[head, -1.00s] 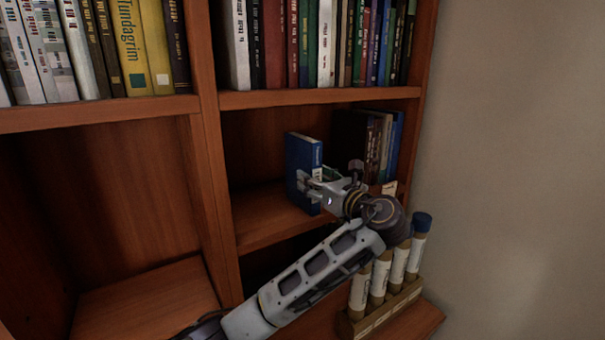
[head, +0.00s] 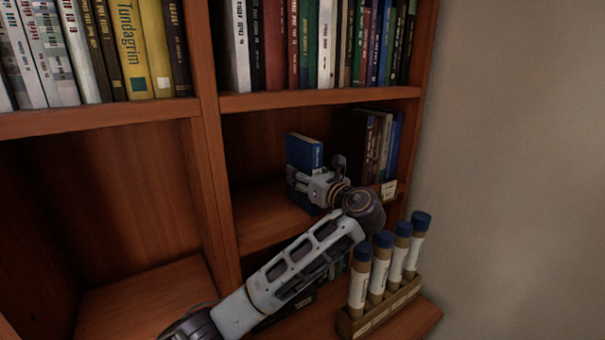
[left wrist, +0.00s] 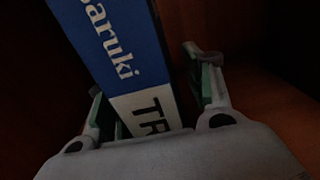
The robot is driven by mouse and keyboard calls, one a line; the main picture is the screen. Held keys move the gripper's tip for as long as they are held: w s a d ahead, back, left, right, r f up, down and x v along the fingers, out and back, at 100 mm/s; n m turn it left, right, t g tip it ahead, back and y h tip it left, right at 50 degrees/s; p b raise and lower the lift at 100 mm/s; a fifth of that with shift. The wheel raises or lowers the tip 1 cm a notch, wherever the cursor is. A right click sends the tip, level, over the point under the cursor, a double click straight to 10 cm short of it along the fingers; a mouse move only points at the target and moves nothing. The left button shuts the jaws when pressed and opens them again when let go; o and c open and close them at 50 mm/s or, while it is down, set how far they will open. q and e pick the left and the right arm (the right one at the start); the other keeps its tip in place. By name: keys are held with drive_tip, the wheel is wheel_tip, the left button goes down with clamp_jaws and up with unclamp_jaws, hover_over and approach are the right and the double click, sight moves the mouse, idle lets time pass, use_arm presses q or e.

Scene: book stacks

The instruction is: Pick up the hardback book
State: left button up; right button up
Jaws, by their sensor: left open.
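The hardback book (head: 303,152) is blue with a white label. It stands upright on the middle shelf of the right bookcase column, apart from the other books there. In the left wrist view the book's spine (left wrist: 112,45) shows white lettering and a white lower band. My left gripper (head: 300,182) is open at the lower part of the book and hides some of it. In the left wrist view the green-padded fingers of my left gripper (left wrist: 155,95) lie on either side of the spine, with a visible gap at the right finger. My right gripper is not in view.
A group of upright books (head: 368,145) stands to the right on the same shelf. A rack of blue-capped tubes (head: 385,305) stands below, right of my forearm. A shelf board (head: 320,97) with a full row of books is above. The left compartment (head: 100,220) looks empty.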

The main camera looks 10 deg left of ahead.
use_arm(q)
drive_tip(key=shift+c, duration=0.4)
clamp_jaws()
drive_tip(key=shift+r, duration=0.2)
